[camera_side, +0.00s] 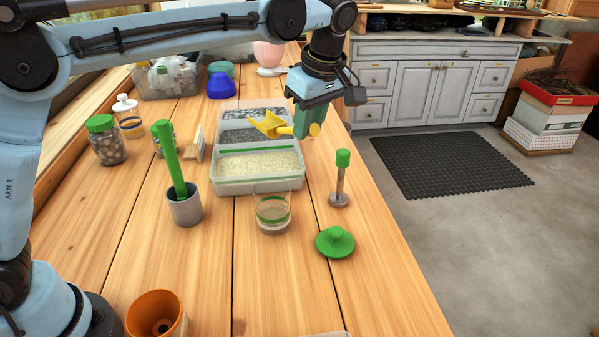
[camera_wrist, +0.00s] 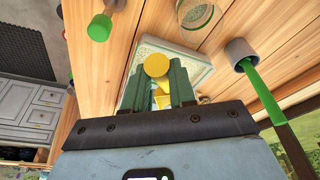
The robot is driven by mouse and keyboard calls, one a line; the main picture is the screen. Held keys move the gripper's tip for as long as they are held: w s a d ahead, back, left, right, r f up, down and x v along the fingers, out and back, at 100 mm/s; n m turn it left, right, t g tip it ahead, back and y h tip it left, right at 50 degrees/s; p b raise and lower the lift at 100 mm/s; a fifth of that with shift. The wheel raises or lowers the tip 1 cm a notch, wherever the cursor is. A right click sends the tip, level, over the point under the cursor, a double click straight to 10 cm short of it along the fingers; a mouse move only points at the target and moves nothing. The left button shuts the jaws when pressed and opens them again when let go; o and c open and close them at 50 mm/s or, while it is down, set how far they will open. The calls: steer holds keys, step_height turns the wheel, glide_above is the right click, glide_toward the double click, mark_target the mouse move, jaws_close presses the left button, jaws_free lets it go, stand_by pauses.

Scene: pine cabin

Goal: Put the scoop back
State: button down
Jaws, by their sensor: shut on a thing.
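My gripper (camera_side: 309,124) is shut on the yellow scoop (camera_side: 268,124), holding it above the tray. I cannot tell whether the scoop carries anything.
A clear glass (camera_side: 272,206) with layers inside stands before the tray. A green-handled tamper (camera_side: 341,178) and green lid (camera_side: 335,242) are to its right. A grey cup (camera_side: 186,208) holding a tall green stick (camera_side: 168,157) is left. Jars stand farther left. The front middle tabletop is clear.

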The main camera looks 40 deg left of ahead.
steer(key=s+d+r+m+t+h, duration=0.1)
steer(key=s+d+m, duration=0.2)
steer(key=s+m, duration=0.45)
steer(key=s+d+r+m+t+h, duration=0.1)
steer(key=s+d+r+m, duration=0.1)
steer(key=s+d+m, duration=0.35)
steer(key=s+a+f+m+g+h, duration=0.1)
steer(key=s+f+m, duration=0.2)
steer(key=s+m, duration=0.6)
steer(key=s+a+f+m+g+h, duration=0.1)
steer(key=s+f+m+h, duration=0.15)
steer(key=s+m, duration=0.6)
steer(key=shift+n+y, duration=0.45)
steer(key=shift+n, duration=0.3)
steer(key=shift+w+a+f, duration=1.05)
steer(key=shift+w+f, duration=0.2)
steer(key=shift+f, duration=0.65)
steer(key=shift+w+a+f, duration=1.05)
steer(key=shift+w+f, duration=0.15)
steer(key=shift+f, duration=0.75)
steer(key=shift+w+a+f, duration=1.05)
steer(key=shift+w+f, duration=0.2)
steer(key=shift+f, duration=0.8)
steer(key=c, duration=0.9)
jaws_free()
